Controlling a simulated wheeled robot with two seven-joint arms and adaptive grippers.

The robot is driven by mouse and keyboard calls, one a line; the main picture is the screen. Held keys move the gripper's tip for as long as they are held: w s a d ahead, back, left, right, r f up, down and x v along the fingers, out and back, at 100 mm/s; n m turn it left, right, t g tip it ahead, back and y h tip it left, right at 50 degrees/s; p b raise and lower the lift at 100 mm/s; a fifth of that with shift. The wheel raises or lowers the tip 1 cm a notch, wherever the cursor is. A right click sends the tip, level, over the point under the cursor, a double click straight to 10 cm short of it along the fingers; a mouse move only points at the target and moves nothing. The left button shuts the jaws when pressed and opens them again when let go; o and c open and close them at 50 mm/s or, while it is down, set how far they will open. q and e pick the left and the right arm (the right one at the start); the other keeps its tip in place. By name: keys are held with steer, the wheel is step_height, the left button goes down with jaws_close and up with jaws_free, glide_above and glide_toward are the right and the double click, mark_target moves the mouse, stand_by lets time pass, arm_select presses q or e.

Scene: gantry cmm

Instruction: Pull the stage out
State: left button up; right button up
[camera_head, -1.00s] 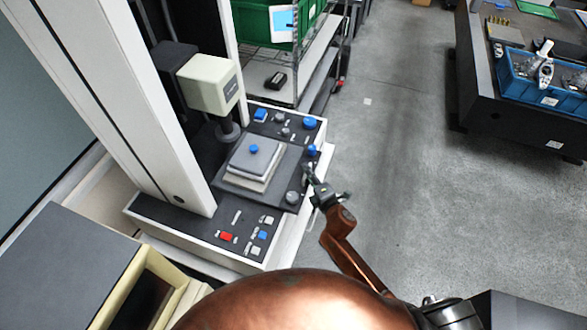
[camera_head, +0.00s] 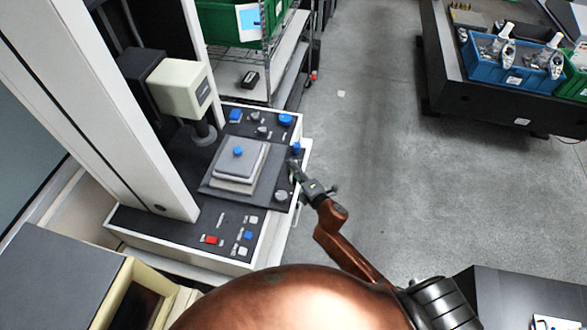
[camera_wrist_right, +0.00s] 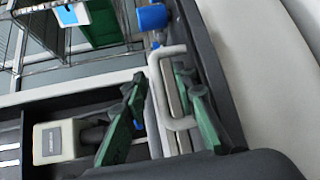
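The stage (camera_head: 217,187) is a dark square plate on the measuring machine's base, carrying a stepped grey block (camera_head: 240,165) with a blue knob on top. My right gripper (camera_head: 297,170) is at the stage's right edge, between a blue knob and a grey knob. In the right wrist view, a pale grey loop handle (camera_wrist_right: 176,50) stands between the two green fingers of the right gripper (camera_wrist_right: 160,84). The fingers are apart, one on each side of the handle; whether they touch it I cannot tell. My left gripper is out of view.
The machine's white column (camera_head: 105,115) and cream probe head (camera_head: 180,90) stand left of and behind the stage. A wire shelf with a green bin (camera_head: 222,25) is behind. A dark table with a blue bin (camera_head: 490,65) stands far right. The floor between is clear.

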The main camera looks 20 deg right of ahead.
steer(key=shift+s, duration=0.1)
steer(key=v, duration=1.1)
steer(key=shift+s+d, duration=0.15)
steer(key=shift+s, duration=0.25)
